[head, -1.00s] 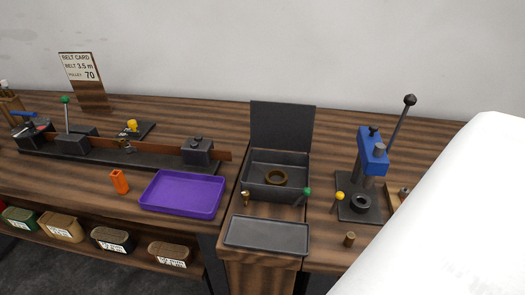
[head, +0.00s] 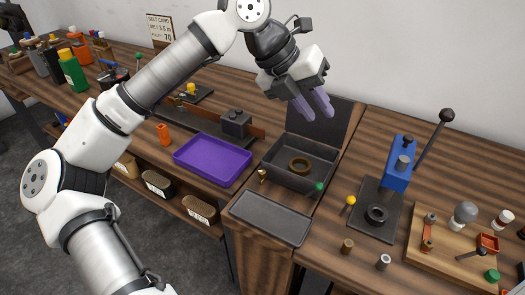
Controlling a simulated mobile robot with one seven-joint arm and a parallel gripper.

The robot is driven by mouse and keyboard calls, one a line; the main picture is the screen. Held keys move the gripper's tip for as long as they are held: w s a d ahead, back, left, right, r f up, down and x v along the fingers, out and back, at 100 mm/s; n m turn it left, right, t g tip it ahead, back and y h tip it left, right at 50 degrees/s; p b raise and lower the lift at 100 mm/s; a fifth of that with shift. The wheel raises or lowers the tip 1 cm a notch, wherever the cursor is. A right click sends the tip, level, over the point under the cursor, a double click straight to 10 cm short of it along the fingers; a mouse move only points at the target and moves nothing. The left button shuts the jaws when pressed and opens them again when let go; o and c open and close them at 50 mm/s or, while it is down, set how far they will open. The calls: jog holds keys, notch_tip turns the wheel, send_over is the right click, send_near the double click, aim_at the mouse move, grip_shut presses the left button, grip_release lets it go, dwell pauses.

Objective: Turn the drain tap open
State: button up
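A dark open-lidded tank (head: 325,183) stands in the middle of the bench with a brass ring (head: 300,164) inside it. A small brass fitting (head: 262,175) is at its front left corner, and a lever with a green knob (head: 320,187) is at its front right. Which of these two is the drain tap I cannot tell for certain. My gripper (head: 320,117) hangs above the tank in front of its raised lid, touching neither fitting. Its two purple fingers point down to the right, a little apart, with nothing between them.
A flat dark tray (head: 270,218) lies in front of the tank. A purple tray (head: 212,160) is to its left. A blue press (head: 398,170) with a tall lever stands to the right, beside a wooden board (head: 440,258) of small parts. A yellow-knobbed lever (head: 350,200) is near the press.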

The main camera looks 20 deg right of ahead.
aim_at(262, 171)
jog(key=w+a+f+n+t+y, duration=0.3)
jog(key=w+a+f+n+y, duration=0.1)
jog(key=w+a+f+y, duration=0.35)
jog(key=shift+h, duration=0.35)
jog(key=f+p, duration=0.1)
jog(key=f, duration=0.3)
jog(key=f+p, duration=0.1)
jog(key=f, duration=0.3)
jog(key=f+p, duration=0.1)
jog(key=f, duration=0.4)
jog(key=shift+w+d+p, duration=0.2)
jog(key=shift+d+p, duration=0.1)
jog(key=shift+c, duration=0.5)
grip_shut()
